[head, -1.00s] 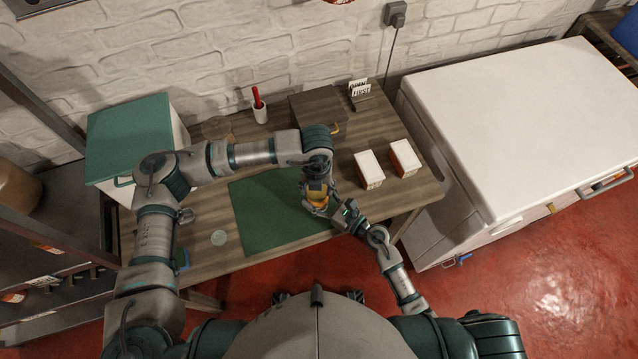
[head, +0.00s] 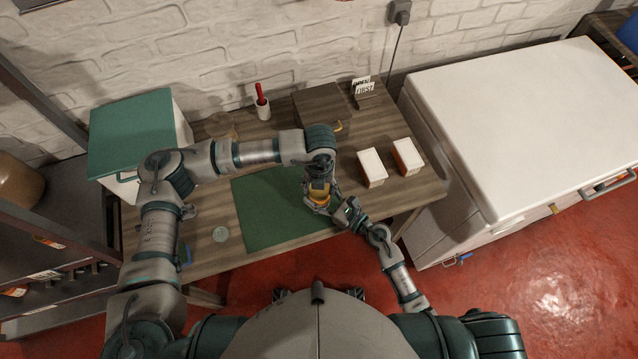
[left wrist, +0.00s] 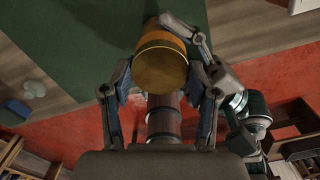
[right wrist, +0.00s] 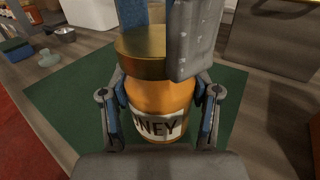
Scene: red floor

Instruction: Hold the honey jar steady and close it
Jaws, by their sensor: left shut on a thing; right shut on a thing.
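The honey jar (right wrist: 160,105) is orange with a white label and stands upright in the right wrist view. Its golden lid (right wrist: 140,50) sits on top of it; I cannot tell how tightly. The lid also shows from above in the left wrist view (left wrist: 160,68). My right gripper (right wrist: 160,100) is shut around the jar's body, one finger on each side. My left gripper (left wrist: 163,80) comes down from above and is shut on the lid, its fingers partly hiding it in the right wrist view. The head view shows little of the jar (head: 317,197) between the grippers.
A green mat (head: 265,215) lies on the wooden table beneath. Two white-topped boxes (head: 372,167) (head: 407,157) stand to the right. A red-handled item in a white cup (head: 262,105) and a brown box (head: 318,108) stand behind.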

